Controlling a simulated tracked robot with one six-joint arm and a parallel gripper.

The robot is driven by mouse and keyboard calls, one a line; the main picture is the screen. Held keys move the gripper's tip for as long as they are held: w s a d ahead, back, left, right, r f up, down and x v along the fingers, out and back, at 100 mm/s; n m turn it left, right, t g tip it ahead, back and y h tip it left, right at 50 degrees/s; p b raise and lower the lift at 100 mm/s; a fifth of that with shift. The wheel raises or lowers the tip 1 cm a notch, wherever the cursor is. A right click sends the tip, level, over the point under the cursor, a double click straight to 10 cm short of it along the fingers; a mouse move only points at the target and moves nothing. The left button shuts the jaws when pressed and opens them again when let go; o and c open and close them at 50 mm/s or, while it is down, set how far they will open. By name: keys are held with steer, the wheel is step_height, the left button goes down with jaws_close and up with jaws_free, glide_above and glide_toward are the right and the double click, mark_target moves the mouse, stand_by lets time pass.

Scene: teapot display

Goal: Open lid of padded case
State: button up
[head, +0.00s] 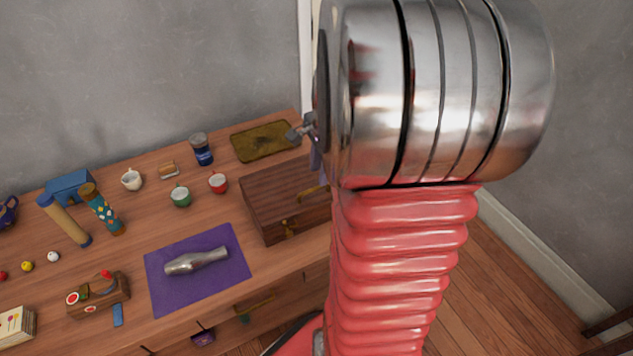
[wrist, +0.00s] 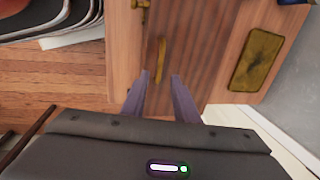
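The case is a closed dark brown wooden box (head: 275,195) on the right end of the wooden table in the head view, its right side hidden by my arm. A brass clasp (head: 289,224) is on its front and a brass handle (head: 310,191) is near its right side. In the wrist view, the striped lid (wrist: 195,45) fills the upper middle, with the brass handle (wrist: 160,60) just past my fingertips. My gripper (wrist: 160,77) is open, its two purplish fingers apart with nothing visible between them. In the head view it is mostly hidden behind my arm.
A gold tray (head: 262,141) lies behind the case. A red cup (head: 218,183), green cup (head: 181,196) and dark blue jar (head: 201,149) stand left of it. A metal object (head: 196,262) lies on a purple cloth (head: 165,293). Bare floor is right of the table.

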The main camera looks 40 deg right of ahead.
mark_target(317, 188)
steer(key=f, duration=0.3)
steer(key=w+f, duration=0.1)
steer(key=f, duration=0.1)
steer(key=shift+d+f, duration=0.15)
steer(key=shift+f, duration=0.25)
steer(key=shift+c, duration=0.4)
jaws_close()
steer(key=shift+w, duration=0.1)
stand_by(0.5)
steer(key=shift+r, duration=0.15)
